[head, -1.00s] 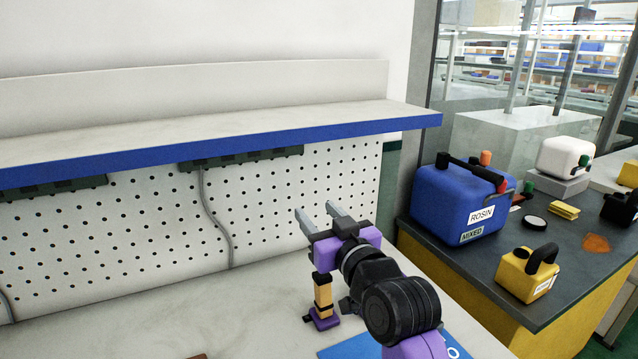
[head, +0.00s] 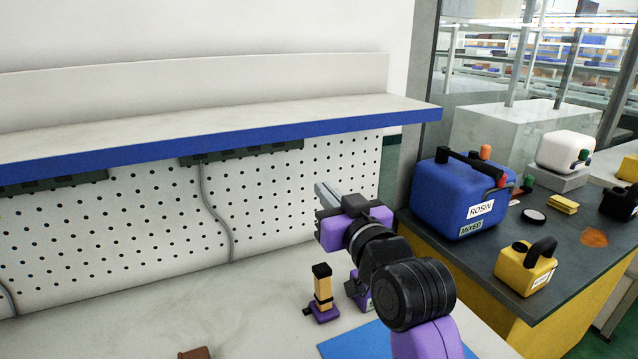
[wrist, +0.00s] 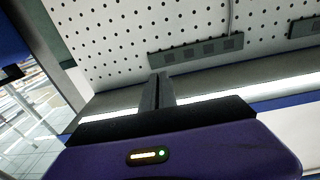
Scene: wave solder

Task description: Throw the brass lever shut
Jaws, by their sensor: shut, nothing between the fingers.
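I see nothing that I can clearly tell is the brass lever in either view. My gripper (head: 325,194) is raised in front of the pegboard, above the bench, with its fingers together and empty. In the wrist view the shut fingers (wrist: 158,92) point toward the pegboard, with nothing between them. A small upright tan piece (head: 323,288) with a black top and purple foot stands on the bench below my gripper; I cannot tell what it is.
A purple item (head: 360,292) is partly hidden behind my arm. A blue mat (head: 358,345) and brown object (head: 195,353) lie at the front. A blue-edged shelf (head: 220,137) overhangs the pegboard (head: 120,225). Blue (head: 452,205) and yellow (head: 522,274) containers stand at right. The bench's left is clear.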

